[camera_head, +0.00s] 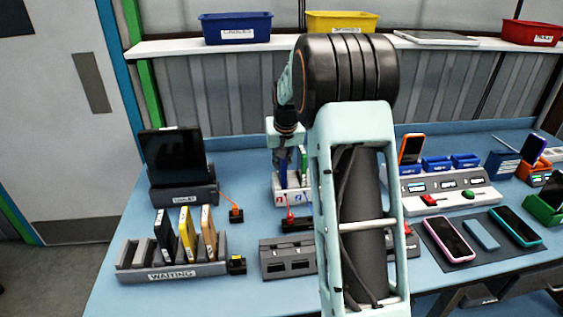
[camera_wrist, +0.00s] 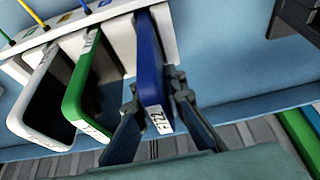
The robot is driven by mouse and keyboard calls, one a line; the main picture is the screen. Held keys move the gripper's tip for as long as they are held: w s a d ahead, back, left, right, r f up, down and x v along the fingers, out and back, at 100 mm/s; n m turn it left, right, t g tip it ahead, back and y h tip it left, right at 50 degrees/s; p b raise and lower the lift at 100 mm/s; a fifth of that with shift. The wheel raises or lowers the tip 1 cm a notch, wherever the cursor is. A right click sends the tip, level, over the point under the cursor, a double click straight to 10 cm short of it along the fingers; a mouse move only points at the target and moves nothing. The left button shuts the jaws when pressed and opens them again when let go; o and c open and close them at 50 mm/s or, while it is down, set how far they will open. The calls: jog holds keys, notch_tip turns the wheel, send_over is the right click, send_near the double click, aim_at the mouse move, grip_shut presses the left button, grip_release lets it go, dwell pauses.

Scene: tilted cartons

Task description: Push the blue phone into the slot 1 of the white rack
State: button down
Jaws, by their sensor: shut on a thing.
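The blue phone (camera_wrist: 150,62), with a white label on its end, is between the two fingers of my gripper (camera_wrist: 155,90) in the wrist view. My gripper is shut on it. The phone's far end meets the white rack (camera_wrist: 120,27) at its end position, beside a green phone (camera_wrist: 84,85) and a white-edged phone (camera_wrist: 40,100). How deep it sits is unclear. In the head view my gripper (camera_head: 285,148) is over the white rack (camera_head: 292,197), with the blue phone (camera_head: 283,163) below it, at the side with the red label. My arm hides the rack's right part.
A rack marked WAITING (camera_head: 172,272) with several upright devices stands front left, and a dark tablet in a stand (camera_head: 175,165) behind it. A small black box with an orange lever (camera_head: 294,222) is just in front of the white rack. A grey charger block (camera_head: 288,260) lies nearer.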

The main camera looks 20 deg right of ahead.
jog(key=shift+f, duration=0.2)
jog(key=c, duration=1.5)
grip_release()
jog(key=shift+r, duration=0.15)
jog(key=shift+r+p, duration=2.3)
jog(key=shift+r, duration=1.15)
